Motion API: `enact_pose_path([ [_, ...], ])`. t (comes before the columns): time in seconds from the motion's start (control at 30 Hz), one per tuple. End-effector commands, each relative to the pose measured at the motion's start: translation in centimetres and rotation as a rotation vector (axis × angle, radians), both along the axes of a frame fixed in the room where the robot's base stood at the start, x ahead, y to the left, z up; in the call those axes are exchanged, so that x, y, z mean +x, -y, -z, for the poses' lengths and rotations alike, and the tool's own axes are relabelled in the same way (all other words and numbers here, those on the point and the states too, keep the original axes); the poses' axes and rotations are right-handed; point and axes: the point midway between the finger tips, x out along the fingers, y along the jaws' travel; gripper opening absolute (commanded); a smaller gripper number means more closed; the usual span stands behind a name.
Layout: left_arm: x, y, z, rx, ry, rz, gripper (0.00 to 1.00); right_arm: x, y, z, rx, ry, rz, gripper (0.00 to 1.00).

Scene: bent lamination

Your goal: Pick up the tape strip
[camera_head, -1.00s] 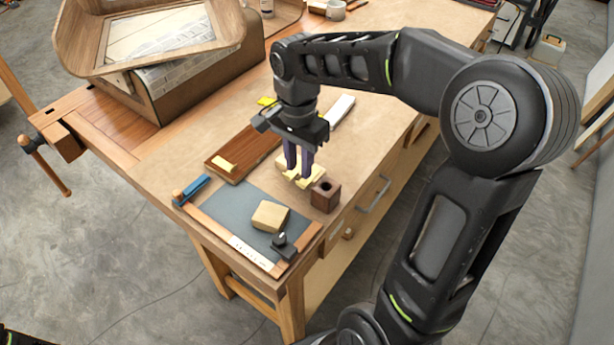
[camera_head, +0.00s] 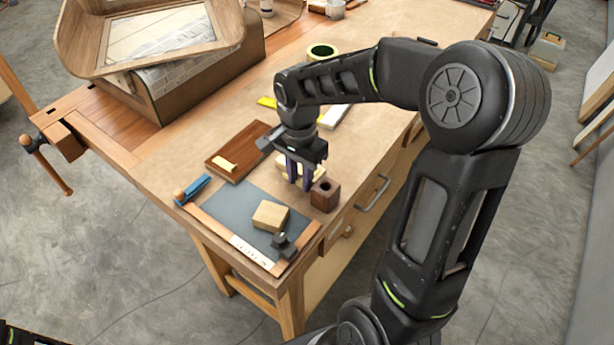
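My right gripper (camera_head: 298,187) points down over the bench, at the front of a pale yellow piece (camera_head: 318,171). Its two dark fingers are apart with a narrow gap, and I see nothing clearly held between them. The fingers hide part of the pale piece, so I cannot tell whether they touch it or whether a tape strip lies on it. A small yellow strip-like piece (camera_head: 225,164) lies on the brown board to the left. Another yellow piece (camera_head: 267,102) lies behind the arm. My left gripper is not in view.
A dark wooden block with a hole (camera_head: 325,195) stands just right of the fingers. A grey mat (camera_head: 235,212) in front holds a tan block (camera_head: 270,215) and a black tool (camera_head: 284,245). A green-rimmed roll (camera_head: 321,51) and a curved wooden form (camera_head: 75,40) are farther back.

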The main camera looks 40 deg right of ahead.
Motion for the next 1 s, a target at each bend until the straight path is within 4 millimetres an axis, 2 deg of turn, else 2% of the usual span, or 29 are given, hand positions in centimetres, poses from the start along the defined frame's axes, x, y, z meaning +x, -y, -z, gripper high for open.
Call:
enact_pose_path([
  [0.33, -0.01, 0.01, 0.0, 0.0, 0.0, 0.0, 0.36, 0.02, 0.0, -0.04, 0.0, 0.0, 0.0, 0.25],
  [0.63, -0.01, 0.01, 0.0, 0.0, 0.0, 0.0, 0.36, 0.01, 0.01, -0.04, 0.0, 0.0, 0.0, 0.0],
  [1.0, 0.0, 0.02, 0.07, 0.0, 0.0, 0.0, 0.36, 0.08, 0.02, -0.44, 0.0, 0.002, 0.0, 0.0],
])
